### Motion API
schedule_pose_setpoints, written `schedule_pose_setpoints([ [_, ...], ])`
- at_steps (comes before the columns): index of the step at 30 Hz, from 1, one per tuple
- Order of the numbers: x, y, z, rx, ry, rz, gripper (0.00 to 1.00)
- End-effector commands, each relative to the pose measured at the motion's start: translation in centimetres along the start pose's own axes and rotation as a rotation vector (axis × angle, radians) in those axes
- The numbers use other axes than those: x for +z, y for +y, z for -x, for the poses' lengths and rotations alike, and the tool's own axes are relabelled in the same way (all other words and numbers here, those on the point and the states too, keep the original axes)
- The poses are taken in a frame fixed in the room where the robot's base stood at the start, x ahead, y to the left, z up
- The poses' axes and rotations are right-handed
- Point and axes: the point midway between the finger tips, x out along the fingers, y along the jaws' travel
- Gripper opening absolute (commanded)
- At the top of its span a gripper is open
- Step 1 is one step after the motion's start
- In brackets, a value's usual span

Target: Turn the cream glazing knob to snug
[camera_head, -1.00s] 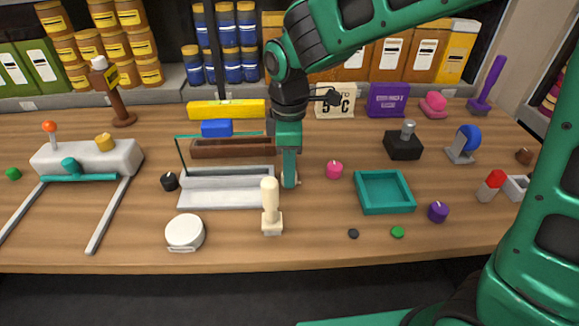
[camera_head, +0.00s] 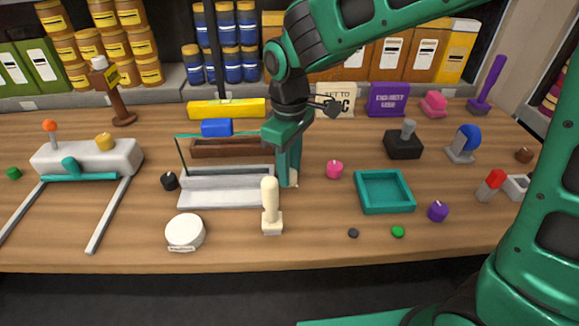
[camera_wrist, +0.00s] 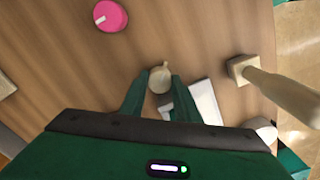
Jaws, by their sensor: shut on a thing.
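The cream knob (camera_wrist: 159,77) sits between the two green fingers of my gripper (camera_wrist: 153,92) in the wrist view. It is round with a small pointed end. My gripper is shut on it, low at the tabletop. In the head view my gripper (camera_head: 289,180) points straight down, and only a small cream part of the knob (camera_head: 294,180) shows beside the fingertips. The fingers hide the rest. I cannot read any mark for snug.
A cream post (camera_head: 271,205) stands close by at the front left, and a pink knob (camera_head: 335,170) at the right. A grey tray-like stand (camera_head: 225,197) lies just left. A teal tray (camera_head: 384,208) is farther right.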

Motion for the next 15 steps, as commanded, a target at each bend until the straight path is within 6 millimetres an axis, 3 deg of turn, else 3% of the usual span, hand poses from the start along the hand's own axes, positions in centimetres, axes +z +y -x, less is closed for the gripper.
schedule_pose_setpoints([
  [15, -0.21, 0.41, 0.22, 0.005, 0.01, -0.229, 0.07],
])
